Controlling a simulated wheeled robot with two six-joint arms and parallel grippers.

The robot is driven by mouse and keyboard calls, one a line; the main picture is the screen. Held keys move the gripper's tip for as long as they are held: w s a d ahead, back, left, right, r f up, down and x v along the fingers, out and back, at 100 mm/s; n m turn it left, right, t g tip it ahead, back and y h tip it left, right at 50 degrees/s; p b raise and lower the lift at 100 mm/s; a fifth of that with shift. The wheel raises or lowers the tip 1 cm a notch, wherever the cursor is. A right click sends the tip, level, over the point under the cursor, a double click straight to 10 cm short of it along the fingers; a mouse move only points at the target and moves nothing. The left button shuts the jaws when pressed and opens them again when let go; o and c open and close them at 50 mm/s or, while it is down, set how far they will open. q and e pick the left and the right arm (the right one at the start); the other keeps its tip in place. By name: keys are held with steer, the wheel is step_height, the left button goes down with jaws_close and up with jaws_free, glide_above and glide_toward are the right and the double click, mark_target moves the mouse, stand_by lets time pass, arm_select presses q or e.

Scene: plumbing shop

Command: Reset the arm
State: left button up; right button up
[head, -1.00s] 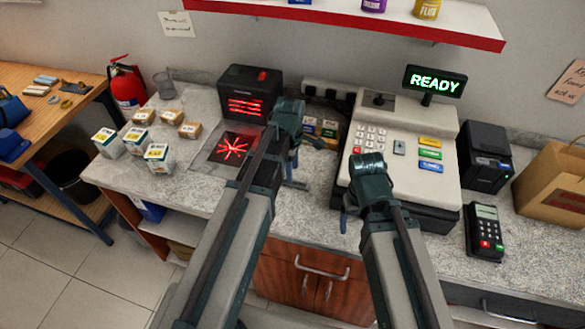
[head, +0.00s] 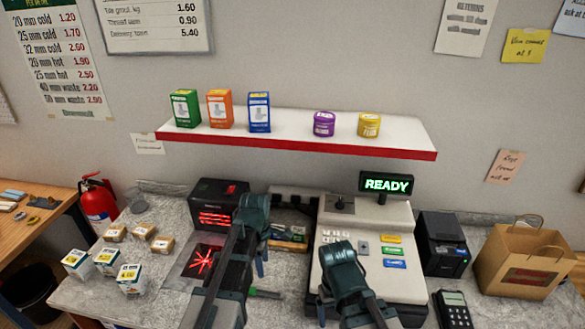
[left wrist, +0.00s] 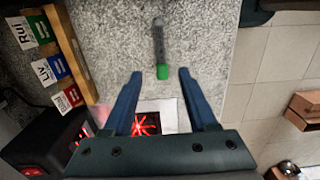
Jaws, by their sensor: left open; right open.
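My left gripper (head: 262,268) is over the counter in front of the black scanner box with the red glow. In the left wrist view its two blue fingers (left wrist: 160,76) are apart with nothing between them. A dark stick with a green end (left wrist: 158,45) lies on the counter just beyond the fingertips; it also shows in the head view (head: 267,294). My right gripper (head: 322,310) is in front of the cash register, pointing down. Its fingers are mostly hidden by its own wrist, and no held object shows.
The cash register (head: 384,225) with a READY display stands at the centre right. The scanner box (head: 214,212) is left of it. Several small boxes (head: 130,278) stand at the left. A card terminal (head: 453,312) and paper bag (head: 522,262) are at the right. A shelf (head: 300,143) hangs above.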

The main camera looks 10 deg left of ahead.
arm_select(q)
steer(key=s+d+f+m+b, duration=0.3)
steer(key=s+m, duration=0.1)
steer(key=m, duration=0.2)
steer(key=s+d+f+m+y+b, duration=0.1)
steer(key=s+d+f+m+b, duration=0.2)
steer(key=s+m, duration=0.2)
steer(key=s+d+f+m+b, duration=0.3)
steer(key=s+m, duration=0.1)
steer(key=m, duration=0.4)
steer(key=shift+s+d+f+m, duration=0.2)
steer(key=shift+s+f+m, duration=0.05)
steer(key=shift+m, duration=0.05)
arm_select(e)
step_height(320, 180, down, 10)
steer(key=shift+r, duration=0.2)
arm_select(q)
steer(key=shift+s+d+f+m+b, duration=0.2)
steer(key=shift+s+m+b, duration=0.25)
steer(key=shift+m, duration=0.35)
arm_select(e)
steer(key=shift+f, duration=0.15)
